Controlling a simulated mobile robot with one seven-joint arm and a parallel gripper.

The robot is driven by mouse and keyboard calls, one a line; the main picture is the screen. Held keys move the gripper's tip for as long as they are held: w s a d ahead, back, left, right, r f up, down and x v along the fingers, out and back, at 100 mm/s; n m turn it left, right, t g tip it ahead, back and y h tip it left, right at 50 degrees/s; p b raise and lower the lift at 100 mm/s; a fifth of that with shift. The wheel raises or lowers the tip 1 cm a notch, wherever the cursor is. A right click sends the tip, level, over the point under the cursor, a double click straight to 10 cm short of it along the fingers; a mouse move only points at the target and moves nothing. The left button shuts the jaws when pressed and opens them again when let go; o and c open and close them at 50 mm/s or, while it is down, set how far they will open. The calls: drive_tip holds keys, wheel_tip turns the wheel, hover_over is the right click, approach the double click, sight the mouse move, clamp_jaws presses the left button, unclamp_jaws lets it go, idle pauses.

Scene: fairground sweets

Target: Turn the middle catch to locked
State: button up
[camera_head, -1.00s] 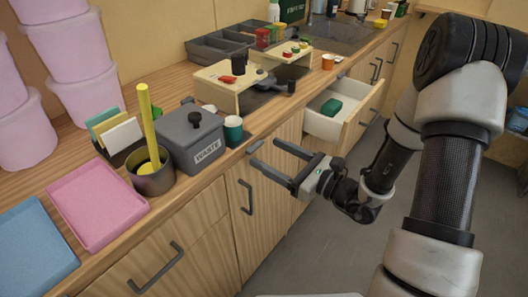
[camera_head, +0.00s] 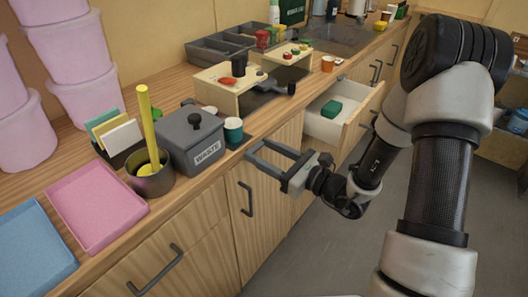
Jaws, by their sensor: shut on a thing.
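My gripper (camera_head: 254,150) is at the front edge of the counter, just right of the teal cup. Its two dark fingers point left toward the cabinet front, spread apart, and close around a small grey piece at the edge. The fingertips hide most of that piece, and I cannot tell from this view whether it is the middle catch or which way it is turned. No catch with a readable locked mark shows.
A grey waste bin (camera_head: 191,142) and a teal cup (camera_head: 233,131) stand close left of my gripper. An open drawer (camera_head: 335,127) holding a green block (camera_head: 331,109) juts out to the right. Wooden stands (camera_head: 226,92) are behind. The floor in front is clear.

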drive_tip(key=shift+m+p, duration=0.3)
drive_tip(key=m+p, duration=0.3)
drive_tip(key=shift+f+m+p, duration=0.1)
drive_tip(key=shift+m+p, duration=0.2)
drive_tip(key=shift+m, duration=0.1)
drive_tip(key=shift+s+a+f+m+p, duration=0.2)
drive_tip(key=shift+f+m+p, duration=0.1)
drive_tip(key=shift+m+p, duration=1.65)
drive_tip(key=shift+s+a+f+m+p, duration=0.1)
drive_tip(key=shift+s+f+m+p, duration=0.2)
drive_tip(key=shift+m+p, duration=1.7)
drive_tip(key=shift+s+a+f+m+p, duration=0.25)
drive_tip(key=shift+m+p, duration=0.8)
drive_tip(key=shift+m, duration=1.8)
drive_tip(key=shift+f, duration=0.1)
drive_tip(key=o, duration=1)
drive_tip(key=shift+o, duration=0.2)
drive_tip(key=shift+d, duration=0.1)
drive_tip(key=v, duration=1.7)
